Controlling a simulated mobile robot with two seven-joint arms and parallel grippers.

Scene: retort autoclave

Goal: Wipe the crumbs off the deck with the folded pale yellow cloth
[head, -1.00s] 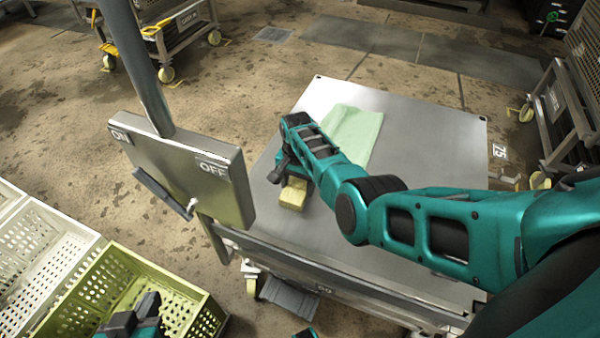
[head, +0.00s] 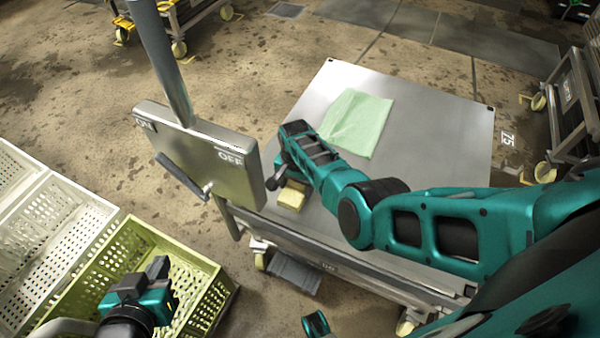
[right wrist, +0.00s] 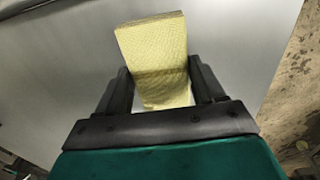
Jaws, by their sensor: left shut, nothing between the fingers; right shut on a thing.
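The folded pale yellow cloth (head: 291,196) is on the grey metal deck (head: 440,130), near its front left edge by the switch panel. My right gripper (head: 288,180) is shut on the cloth from above. In the right wrist view the cloth (right wrist: 155,50) stands out between the two dark fingers (right wrist: 160,88). I cannot make out any crumbs on the deck; my right arm covers part of it. My left gripper (head: 158,268) is shut and empty, above the yellow-green crate, away from the deck.
A pale green sheet (head: 358,123) lies on the deck beyond my right gripper. An ON/OFF panel (head: 200,150) on a post stands left of the deck. A yellow-green crate (head: 205,262) and white crates (head: 50,235) are at lower left. The deck's right side looks clear.

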